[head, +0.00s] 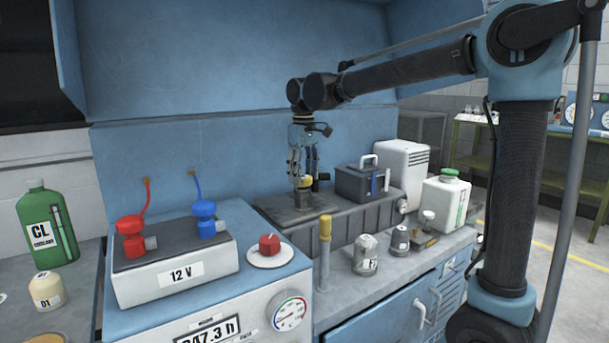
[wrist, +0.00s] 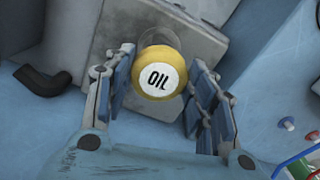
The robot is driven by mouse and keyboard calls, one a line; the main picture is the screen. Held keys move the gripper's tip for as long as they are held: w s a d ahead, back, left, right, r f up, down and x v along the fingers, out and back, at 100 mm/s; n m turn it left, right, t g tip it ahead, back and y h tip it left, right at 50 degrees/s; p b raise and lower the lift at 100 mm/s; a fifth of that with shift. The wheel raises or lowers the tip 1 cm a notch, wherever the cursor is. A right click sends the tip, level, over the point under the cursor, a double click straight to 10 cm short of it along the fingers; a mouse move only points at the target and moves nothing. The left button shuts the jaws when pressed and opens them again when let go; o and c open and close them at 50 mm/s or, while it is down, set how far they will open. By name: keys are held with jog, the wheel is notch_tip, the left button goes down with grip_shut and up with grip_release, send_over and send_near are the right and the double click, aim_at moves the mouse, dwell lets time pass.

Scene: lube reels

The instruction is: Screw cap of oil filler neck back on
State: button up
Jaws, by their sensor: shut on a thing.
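The yellow oil cap (wrist: 160,69) has a white top marked "OIL" and faces the camera in the wrist view. My gripper (wrist: 159,85) has its blue-padded fingers on either side of the cap and is shut on it. In the head view my gripper (head: 304,172) points down with the yellow cap (head: 305,182) low between its fingers. The filler neck (wrist: 160,36) shows partly as a grey round rim behind the cap, on a grey block (wrist: 198,38). The cap is at or just above the neck; I cannot tell whether they touch.
A dark battery-like box (head: 360,184) and a white jug (head: 446,200) stand right of the block. A yellow-topped post (head: 324,240) and small grey canisters (head: 365,256) stand in front. The 12 V box (head: 176,272) is at left. A black bent hose (wrist: 42,84) lies nearby.

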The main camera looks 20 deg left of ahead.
jog(key=shift+f, duration=0.5)
dwell(0.4)
jog(key=m, duration=0.4)
jog(key=shift+m, duration=0.6)
jog(key=m, duration=0.3)
jog(key=shift+a, duration=0.1)
jog(key=shift+m, duration=1.1)
